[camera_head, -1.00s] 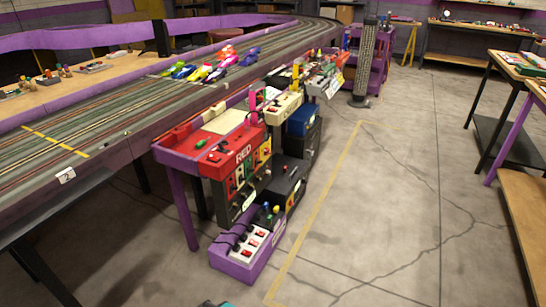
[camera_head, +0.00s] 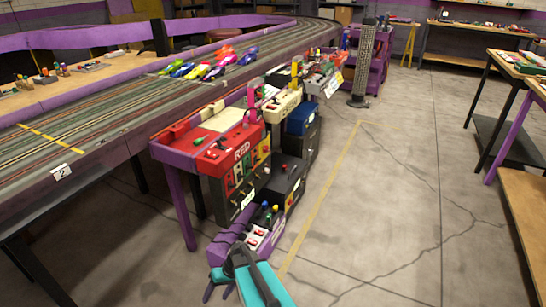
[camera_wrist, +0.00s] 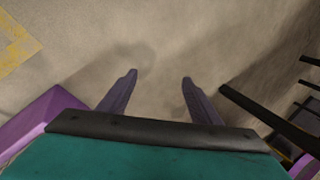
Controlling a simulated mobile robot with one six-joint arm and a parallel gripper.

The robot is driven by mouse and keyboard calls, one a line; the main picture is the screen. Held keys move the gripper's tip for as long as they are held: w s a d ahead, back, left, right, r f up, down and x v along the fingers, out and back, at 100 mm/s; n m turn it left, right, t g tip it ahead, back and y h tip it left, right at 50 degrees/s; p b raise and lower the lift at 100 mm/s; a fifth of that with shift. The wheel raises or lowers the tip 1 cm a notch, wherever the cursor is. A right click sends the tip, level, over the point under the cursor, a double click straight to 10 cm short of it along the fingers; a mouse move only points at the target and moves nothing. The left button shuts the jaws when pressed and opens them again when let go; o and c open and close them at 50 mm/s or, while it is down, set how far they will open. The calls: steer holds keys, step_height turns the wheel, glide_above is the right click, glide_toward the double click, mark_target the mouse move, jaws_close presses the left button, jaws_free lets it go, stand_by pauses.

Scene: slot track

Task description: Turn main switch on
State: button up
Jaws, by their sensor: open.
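A purple box (camera_head: 216,252) sits on the floor under the console. The white panel with red switches (camera_head: 254,237) on it is partly covered by my arm. I cannot tell which switch is the main one, as no such label is readable. My gripper (camera_head: 219,293) is low in the head view, in front of the purple box. In the wrist view my gripper (camera_wrist: 159,77) has its two fingers spread with bare floor between them. It appears empty and apart from the switches.
A red console (camera_head: 229,150) marked RED stands above the box, beside the slot track (camera_head: 110,110) with several toy cars. Dark boxes stand behind the purple box. Concrete floor (camera_head: 390,200) is clear to the right, up to the tables at the right edge.

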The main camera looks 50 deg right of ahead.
steer(key=w+d+r+m+t+b, duration=0.1)
steer(key=w+d+r+t, duration=0.15)
steer(key=d, duration=0.35)
steer(key=w+d+r+t, duration=0.1)
steer(key=w+d+r, duration=0.1)
steer(key=w+d, duration=0.35)
steer(key=m+t+h+b, duration=0.4)
steer(key=m+t+b, duration=0.1)
steer(key=t, duration=1.1)
glide_toward(269, 150)
steer(key=shift+g, duration=0.25)
steer(key=v, duration=0.6)
steer(key=shift+w, duration=0.1)
steer(key=b+x, duration=0.2)
steer(key=x, duration=1.1)
steer(key=shift+w+d+r, duration=0.1)
steer(key=shift+w+d, duration=0.1)
steer(key=shift+w, duration=0.1)
steer(key=shift+c, duration=0.5)
